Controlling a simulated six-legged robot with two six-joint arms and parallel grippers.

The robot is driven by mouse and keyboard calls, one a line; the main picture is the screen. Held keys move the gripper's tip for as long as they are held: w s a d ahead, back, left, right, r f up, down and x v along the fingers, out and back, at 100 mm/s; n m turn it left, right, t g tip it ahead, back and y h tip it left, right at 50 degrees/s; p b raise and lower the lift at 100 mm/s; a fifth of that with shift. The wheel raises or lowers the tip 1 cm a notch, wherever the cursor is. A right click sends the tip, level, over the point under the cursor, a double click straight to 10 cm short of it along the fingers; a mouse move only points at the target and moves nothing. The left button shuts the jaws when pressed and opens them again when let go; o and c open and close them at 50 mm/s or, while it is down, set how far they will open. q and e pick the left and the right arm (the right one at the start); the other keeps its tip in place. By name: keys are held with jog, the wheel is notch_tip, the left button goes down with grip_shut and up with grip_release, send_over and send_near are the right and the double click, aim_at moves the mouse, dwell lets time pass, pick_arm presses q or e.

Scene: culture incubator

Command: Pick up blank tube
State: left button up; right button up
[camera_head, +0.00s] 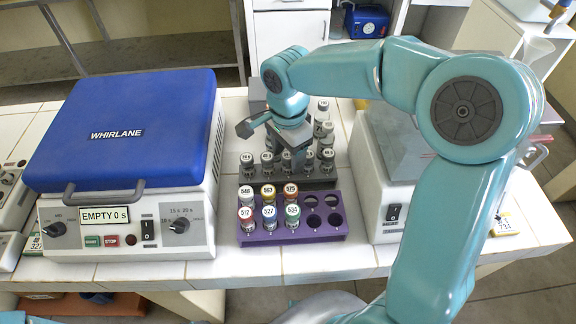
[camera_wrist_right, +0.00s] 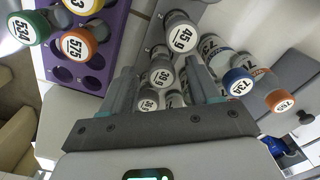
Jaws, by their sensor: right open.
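Several grey-capped tubes with number labels stand upright in a grey rack (camera_head: 318,184) behind the purple rack; one grey-capped tube (camera_head: 247,163) is at its left end. None of them reads plainly as blank. My right gripper (camera_head: 290,150) is over the grey rack, pointing down, and partly hides the middle tubes. In the right wrist view, my right gripper (camera_wrist_right: 160,72) is open, its fingers on either side of a grey-capped tube (camera_wrist_right: 162,74). I cannot tell whether they touch it. Another grey-capped tube, 45.9 (camera_wrist_right: 181,37), stands beyond the fingertips. My left gripper is not in view.
The purple rack (camera_head: 335,236) holds several colour-capped tubes and has empty holes at its right. The blue-lidded Whirlane centrifuge (camera_head: 120,130) stands left, shut. A white device (camera_head: 385,190) stands right. Blue-capped (camera_wrist_right: 238,82) and orange-capped (camera_wrist_right: 279,100) bottles stand close to the gripper.

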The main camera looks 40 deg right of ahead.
aim_at(288, 168)
jog(key=shift+f, duration=1.65)
jog(key=shift+w, duration=0.1)
jog(key=c, duration=1.1)
